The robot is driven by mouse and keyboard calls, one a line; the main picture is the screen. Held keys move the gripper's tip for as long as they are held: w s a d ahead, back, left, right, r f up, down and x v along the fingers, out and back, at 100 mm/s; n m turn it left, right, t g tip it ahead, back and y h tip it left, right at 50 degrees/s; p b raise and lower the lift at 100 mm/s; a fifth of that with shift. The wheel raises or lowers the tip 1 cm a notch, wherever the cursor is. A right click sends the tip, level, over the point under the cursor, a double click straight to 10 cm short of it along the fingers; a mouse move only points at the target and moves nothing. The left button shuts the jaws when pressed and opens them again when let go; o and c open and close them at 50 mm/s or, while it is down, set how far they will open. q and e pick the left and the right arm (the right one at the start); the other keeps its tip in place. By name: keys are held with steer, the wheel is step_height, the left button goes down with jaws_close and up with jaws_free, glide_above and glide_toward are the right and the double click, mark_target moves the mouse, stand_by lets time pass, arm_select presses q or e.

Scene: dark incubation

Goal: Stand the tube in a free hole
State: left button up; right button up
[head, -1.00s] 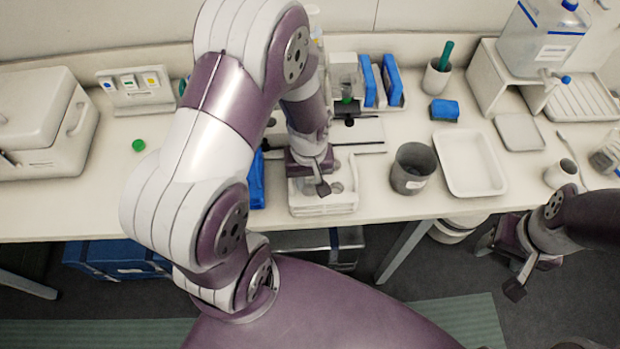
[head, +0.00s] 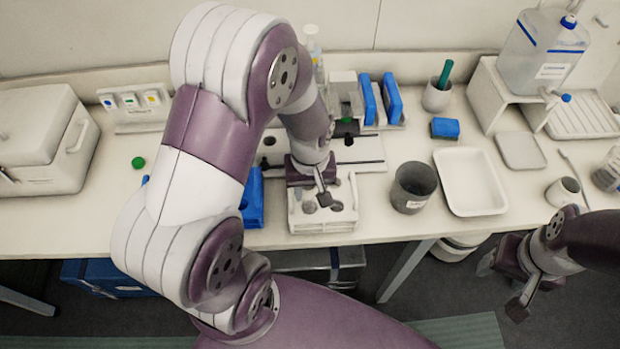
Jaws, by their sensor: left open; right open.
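The white rack with round holes (head: 325,222) stands near the bench's front edge, left of the grey cup. My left gripper (head: 324,199) is open over the rack, pointing down at its holes. Some holes show as dark rounds, but the gripper hides others. I cannot make out the tube in this view; I cannot tell whether it is in the rack or behind my arm. My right gripper (head: 517,306) is open and empty, in front of the bench at the right, below the bench top.
A grey cup (head: 414,187) and a white tray (head: 487,182) stand right of the rack. A blue holder (head: 253,200) is close on its left. Behind are a flat white plate (head: 369,153) and blue racks (head: 392,98). A green cap (head: 138,162) lies at the left.

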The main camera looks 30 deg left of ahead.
arm_select(q)
steer(key=s+d+r+m+t, duration=0.1)
steer(key=s+d+r+m, duration=0.1)
steer(key=r+m, duration=0.4)
steer(key=shift+s+r+m+b, duration=0.25)
steer(key=shift+s+m+b, duration=0.15)
steer(key=shift+s, duration=0.45)
